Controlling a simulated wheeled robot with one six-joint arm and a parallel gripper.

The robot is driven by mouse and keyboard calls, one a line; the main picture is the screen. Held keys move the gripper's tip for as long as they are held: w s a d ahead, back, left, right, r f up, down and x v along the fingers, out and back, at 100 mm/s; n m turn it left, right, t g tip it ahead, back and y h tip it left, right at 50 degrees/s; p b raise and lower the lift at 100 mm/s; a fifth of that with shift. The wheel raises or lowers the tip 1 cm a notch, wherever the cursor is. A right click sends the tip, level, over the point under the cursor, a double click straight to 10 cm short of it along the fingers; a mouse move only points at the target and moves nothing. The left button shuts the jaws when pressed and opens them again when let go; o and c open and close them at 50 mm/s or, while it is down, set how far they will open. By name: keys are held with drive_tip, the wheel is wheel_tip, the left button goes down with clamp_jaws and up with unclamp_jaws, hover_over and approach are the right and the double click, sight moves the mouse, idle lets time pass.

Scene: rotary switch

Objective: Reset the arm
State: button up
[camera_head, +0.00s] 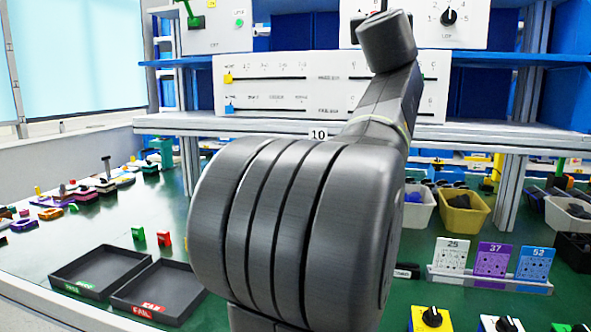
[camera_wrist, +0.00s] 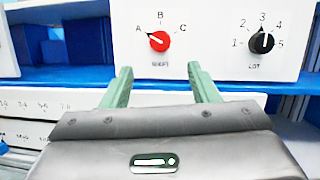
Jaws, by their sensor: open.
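My gripper (camera_wrist: 159,67) is open and empty in the wrist view, its two green fingers apart below the white switch panel (camera_wrist: 210,67). A red rotary knob (camera_wrist: 159,41) marked A, B, C is above and between the fingertips; its pointer is toward A. A black rotary knob (camera_wrist: 262,43) marked 1 to 5 and LOT is to the right, pointing at about 3. The black knob also shows in the head view (camera_head: 449,17). In the head view my arm fills the middle and hides the red knob; my fingers cannot be made out there.
A white slider panel (camera_head: 290,96) stands on the shelf (camera_head: 225,124). Two black trays (camera_head: 100,290) lie at the lower left of the green table. Yellow and grey bins (camera_head: 464,222), a card rack (camera_head: 490,284) and more knobs (camera_head: 431,317) are on the right.

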drive_tip(key=shift+m+h, duration=0.4)
drive_tip(key=shift+m, duration=0.2)
drive_tip(key=p+x, duration=0.5)
drive_tip(key=x, duration=0.5)
drive_tip(key=shift+w+a, duration=0.1)
drive_tip(key=shift+w, duration=0.2)
drive_tip(key=shift+s+a+r+m+h+p, duration=0.1)
drive_tip(key=shift+m+h+p, duration=0.2)
drive_tip(key=shift+m, duration=0.3)
drive_tip(key=shift+s+a+r+m+h+p, duration=0.1)
drive_tip(key=shift+m+h+p, duration=0.15)
drive_tip(key=shift+m, duration=0.35)
drive_tip(key=m+h+p, duration=0.1)
drive_tip(key=m, duration=0.1)
drive_tip(key=shift+w+m+g+p, duration=0.15)
drive_tip(key=shift+m+g+p, duration=0.15)
drive_tip(key=shift+g, duration=0.1)
drive_tip(key=shift+f+m+h, duration=0.15)
drive_tip(key=shift+m+h, duration=0.1)
drive_tip(key=shift+m, duration=0.25)
drive_tip(key=shift+m+p, duration=0.7)
drive_tip(key=shift+p, duration=0.15)
drive_tip(key=shift+h+p, duration=0.3)
drive_tip(key=shift+p, duration=0.15)
drive_tip(key=shift+m+g, duration=0.3)
drive_tip(key=shift+m, duration=0.2)
